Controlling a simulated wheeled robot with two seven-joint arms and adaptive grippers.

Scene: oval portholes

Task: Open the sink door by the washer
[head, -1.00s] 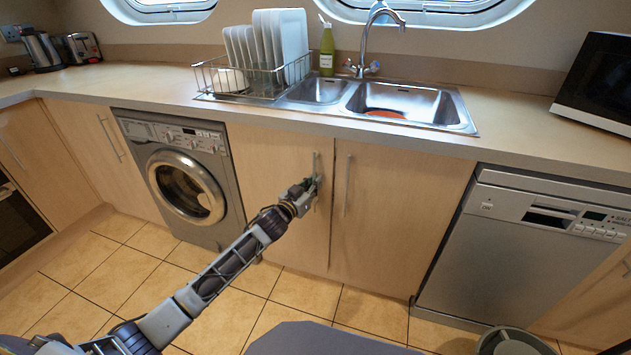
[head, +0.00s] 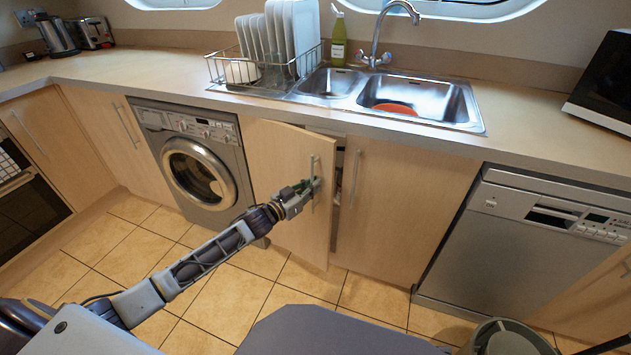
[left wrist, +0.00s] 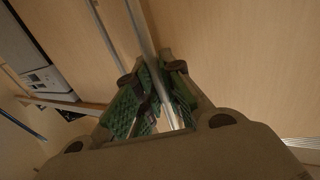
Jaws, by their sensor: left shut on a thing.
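The sink door by the washer (head: 285,215) is a light wood panel between the washing machine (head: 197,165) and the other sink door (head: 395,210). It stands partly open, with a dark gap along its right edge. My left gripper (head: 309,190) is shut on its vertical metal handle (head: 312,170). In the left wrist view the green-padded fingers of my left gripper (left wrist: 152,100) close around the handle bar (left wrist: 143,35). The fingers hide part of the bar. My right gripper does not show.
A silver dishwasher (head: 525,245) stands to the right. Above are the counter (head: 530,145), the steel sink (head: 420,100) and a dish rack (head: 265,72). A grey bin (head: 500,338) stands at the bottom right. Tiled floor (head: 265,260) is clear in front of the doors.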

